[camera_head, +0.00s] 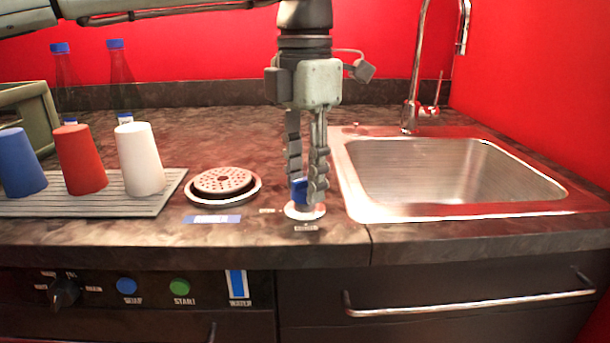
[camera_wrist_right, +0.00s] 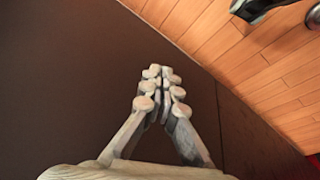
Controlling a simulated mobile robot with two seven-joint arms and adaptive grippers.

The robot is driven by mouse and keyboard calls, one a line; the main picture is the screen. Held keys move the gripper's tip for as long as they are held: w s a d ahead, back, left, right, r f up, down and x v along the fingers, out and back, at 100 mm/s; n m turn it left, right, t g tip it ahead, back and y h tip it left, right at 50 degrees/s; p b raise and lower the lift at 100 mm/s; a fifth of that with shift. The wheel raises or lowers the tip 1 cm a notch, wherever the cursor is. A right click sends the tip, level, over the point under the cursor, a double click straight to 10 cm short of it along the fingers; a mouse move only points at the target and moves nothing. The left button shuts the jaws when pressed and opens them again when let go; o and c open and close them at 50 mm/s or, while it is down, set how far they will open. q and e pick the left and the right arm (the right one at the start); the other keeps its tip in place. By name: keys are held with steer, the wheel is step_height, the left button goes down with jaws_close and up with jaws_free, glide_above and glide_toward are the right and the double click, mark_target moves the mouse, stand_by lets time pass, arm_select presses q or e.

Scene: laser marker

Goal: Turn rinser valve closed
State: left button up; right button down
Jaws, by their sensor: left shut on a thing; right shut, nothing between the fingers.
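The rinser valve is a small blue handle (camera_head: 299,190) on a round light base (camera_head: 304,211), set in the counter in the head view. My left gripper (camera_head: 308,188) points straight down from above and is shut on the blue handle, with its fingers covering much of it. The round rinser (camera_head: 222,184) with a perforated top sits on the counter to the left of the valve. My right gripper (camera_wrist_right: 160,78) shows only in the right wrist view, shut and empty in front of a dark brown surface.
A steel sink (camera_head: 440,170) with a tall tap (camera_head: 412,100) lies just right of the valve. Blue, red (camera_head: 80,158) and white (camera_head: 139,158) cups stand upside down on a ribbed mat (camera_head: 110,206) at left. Two bottles (camera_head: 121,80) stand behind. Knob and buttons (camera_head: 180,287) are below the counter edge.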

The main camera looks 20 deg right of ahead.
arm_select(q)
steer(key=n, duration=0.4)
steer(key=shift+n+b, duration=0.35)
steer(key=shift+n, duration=0.05)
steer(key=n, duration=0.3)
steer(key=shift+b, duration=0.3)
steer(key=n, duration=0.2)
steer(key=shift+n, duration=0.3)
steer(key=shift+n+b, duration=0.35)
steer(key=shift+n, duration=0.35)
arm_select(e)
steer(key=shift+w+d+v, duration=0.15)
steer(key=shift+v, duration=1.05)
steer(key=shift+w+d+v, duration=0.15)
steer(key=shift+w+v, duration=0.05)
steer(key=shift+v, duration=1.05)
steer(key=shift+r, duration=0.3)
steer(key=shift+w, duration=0.15)
arm_select(q)
steer(key=o, duration=1.2)
